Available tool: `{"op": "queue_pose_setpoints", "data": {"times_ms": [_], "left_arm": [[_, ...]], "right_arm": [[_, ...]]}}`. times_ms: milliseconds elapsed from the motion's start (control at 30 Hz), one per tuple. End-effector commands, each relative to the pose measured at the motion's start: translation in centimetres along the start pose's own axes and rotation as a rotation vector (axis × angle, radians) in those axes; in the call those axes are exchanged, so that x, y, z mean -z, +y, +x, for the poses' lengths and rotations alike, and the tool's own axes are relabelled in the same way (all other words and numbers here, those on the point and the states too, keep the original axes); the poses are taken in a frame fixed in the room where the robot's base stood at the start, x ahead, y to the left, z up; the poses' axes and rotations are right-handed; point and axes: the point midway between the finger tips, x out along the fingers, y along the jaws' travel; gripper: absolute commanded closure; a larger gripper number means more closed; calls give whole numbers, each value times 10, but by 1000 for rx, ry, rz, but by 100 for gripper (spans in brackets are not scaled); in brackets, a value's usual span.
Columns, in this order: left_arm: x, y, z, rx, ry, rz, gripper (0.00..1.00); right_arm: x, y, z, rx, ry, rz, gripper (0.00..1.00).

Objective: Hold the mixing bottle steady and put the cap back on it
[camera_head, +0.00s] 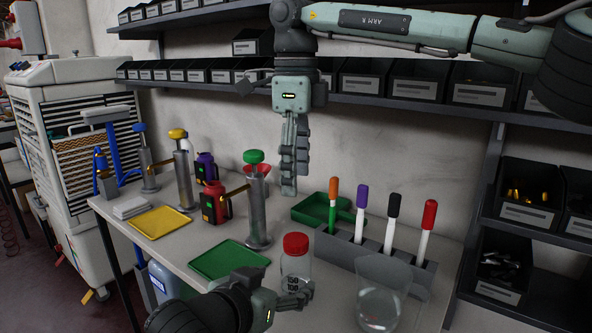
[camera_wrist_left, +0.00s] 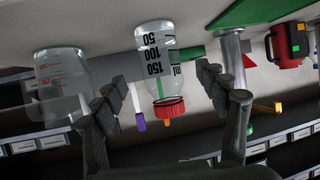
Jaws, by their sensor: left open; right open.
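The mixing bottle (camera_head: 297,268) stands upright on the table, clear with black volume marks. Its red cap (camera_head: 295,243) sits on top of the neck; I cannot tell how tightly. My left gripper (camera_head: 296,298) is low at the bottle's near side, open. In the left wrist view, which looks upside down, the bottle (camera_wrist_left: 155,60) and red cap (camera_wrist_left: 169,107) appear between the spread fingers of the left gripper (camera_wrist_left: 155,85), with gaps on both sides. My right gripper (camera_head: 289,190) hangs pointing down, empty and open, well above the bottle and cap.
A clear beaker (camera_head: 379,306) stands right of the bottle. A grey rack (camera_head: 345,252) with several markers is behind them. A green tray (camera_head: 229,259), a yellow tray (camera_head: 160,221) and metal pump dispensers (camera_head: 258,220) are to the left. Shelves of bins (camera_head: 415,82) line the wall.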

Motion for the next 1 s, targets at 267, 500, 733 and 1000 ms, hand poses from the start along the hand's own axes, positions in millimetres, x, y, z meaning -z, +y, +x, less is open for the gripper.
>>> {"op": "queue_pose_setpoints", "data": {"times_ms": [267,500,733,1000], "left_arm": [[0,0,-43,1,0,0,27],[0,0,-50,1,0,0,27],[0,-1,-50,2,0,0,27],[-6,-11,-43,27,-23,2,27]], "right_arm": [[0,0,0,0,0,0,35],[0,0,0,0,0,0,35],[0,0,0,-1,-1,0,35],[-13,15,0,-52,-52,-9,35]]}}
